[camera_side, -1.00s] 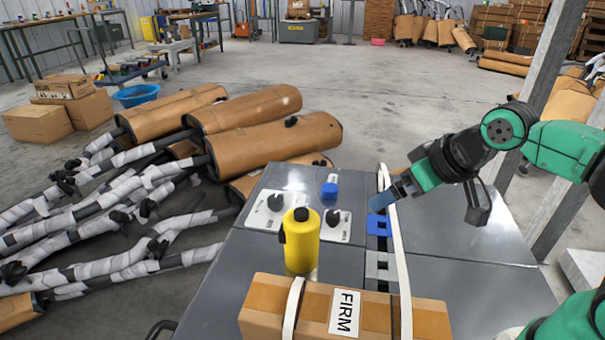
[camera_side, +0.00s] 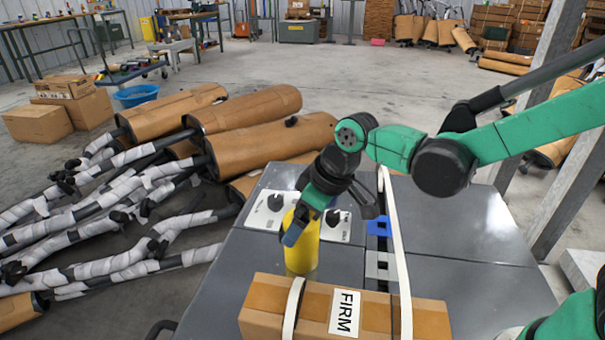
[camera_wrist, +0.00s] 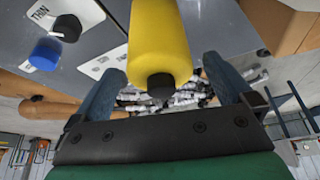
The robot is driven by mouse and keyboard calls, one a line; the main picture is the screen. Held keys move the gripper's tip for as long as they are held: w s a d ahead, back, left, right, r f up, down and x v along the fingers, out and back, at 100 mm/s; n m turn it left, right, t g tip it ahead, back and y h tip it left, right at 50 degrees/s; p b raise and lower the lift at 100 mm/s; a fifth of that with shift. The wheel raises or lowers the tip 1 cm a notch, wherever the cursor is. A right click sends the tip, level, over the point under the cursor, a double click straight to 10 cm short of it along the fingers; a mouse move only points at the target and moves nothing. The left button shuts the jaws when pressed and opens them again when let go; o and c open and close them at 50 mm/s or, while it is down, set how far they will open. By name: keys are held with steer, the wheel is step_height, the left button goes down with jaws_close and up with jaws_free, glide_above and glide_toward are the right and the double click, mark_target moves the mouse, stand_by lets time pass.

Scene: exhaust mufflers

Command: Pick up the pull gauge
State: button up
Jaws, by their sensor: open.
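The pull gauge appears to be the yellow cylinder (camera_side: 304,256). It stands upright on the grey table beside the strapped box, its top largely hidden behind my gripper (camera_side: 292,234). In the wrist view the yellow body (camera_wrist: 158,40) with its dark end cap lies in line with the space between the two blue fingers of my gripper (camera_wrist: 163,85). The fingers are spread wide, with a gap on each side of it. I cannot tell how far the fingertips reach past its top.
A strapped cardboard box (camera_side: 270,300) marked FIRM lies in front of the cylinder. Dial plates (camera_side: 262,215) sit behind it, and a blue block (camera_side: 378,226) to its right. In the wrist view a blue knob (camera_wrist: 45,54) stands near the THIN label. The table's right side is clear.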

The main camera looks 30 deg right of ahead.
mark_target(301, 258)
steer(key=shift+x, duration=1.6)
steer(key=c, duration=1.3)
steer(key=shift+r, duration=0.1)
